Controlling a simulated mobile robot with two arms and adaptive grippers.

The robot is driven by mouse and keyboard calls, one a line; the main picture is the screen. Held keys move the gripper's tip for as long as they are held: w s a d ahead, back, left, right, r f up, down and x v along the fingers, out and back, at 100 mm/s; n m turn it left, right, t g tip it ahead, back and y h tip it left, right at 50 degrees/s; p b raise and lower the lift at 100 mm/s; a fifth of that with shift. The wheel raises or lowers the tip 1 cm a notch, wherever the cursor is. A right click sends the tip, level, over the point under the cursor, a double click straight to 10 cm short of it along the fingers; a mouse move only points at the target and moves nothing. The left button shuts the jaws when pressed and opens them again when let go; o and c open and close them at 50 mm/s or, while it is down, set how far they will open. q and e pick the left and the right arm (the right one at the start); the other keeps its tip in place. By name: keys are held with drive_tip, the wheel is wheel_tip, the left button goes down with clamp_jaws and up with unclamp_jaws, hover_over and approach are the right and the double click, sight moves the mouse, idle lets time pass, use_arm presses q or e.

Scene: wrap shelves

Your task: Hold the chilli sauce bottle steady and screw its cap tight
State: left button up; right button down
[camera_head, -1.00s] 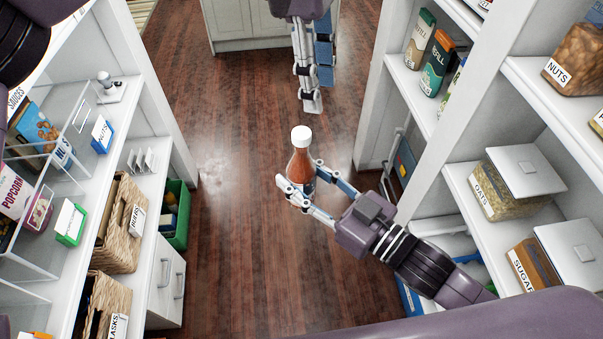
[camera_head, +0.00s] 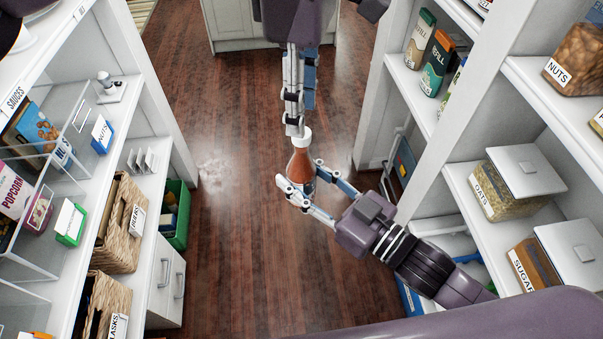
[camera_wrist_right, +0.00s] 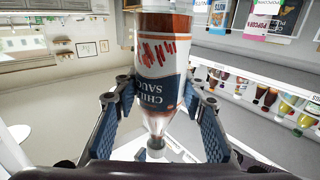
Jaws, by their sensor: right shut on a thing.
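The chilli sauce bottle (camera_head: 300,167) is upright in mid-air between the shelves, with red-orange sauce inside. My right gripper (camera_head: 308,192) is shut around its body. In the right wrist view the bottle (camera_wrist_right: 160,60) stands between the two blue finger pads, its label facing the camera. The white cap (camera_head: 302,140) sits on the bottle's neck; it also shows in the right wrist view (camera_wrist_right: 155,145). My left gripper (camera_head: 294,128) points down at the cap, its fingertips at the cap's edge and partly covering it. Whether its fingers grip the cap is unclear.
A white shelf unit on the left holds wicker baskets (camera_head: 122,225), a green bin (camera_head: 176,215) and clear boxes. The right shelf holds an oats container (camera_head: 510,190) and a nuts jar (camera_head: 577,62). The wooden floor (camera_head: 235,250) between is clear.

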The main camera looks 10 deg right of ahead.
use_arm(q)
drive_tip(key=shift+f, duration=2.1)
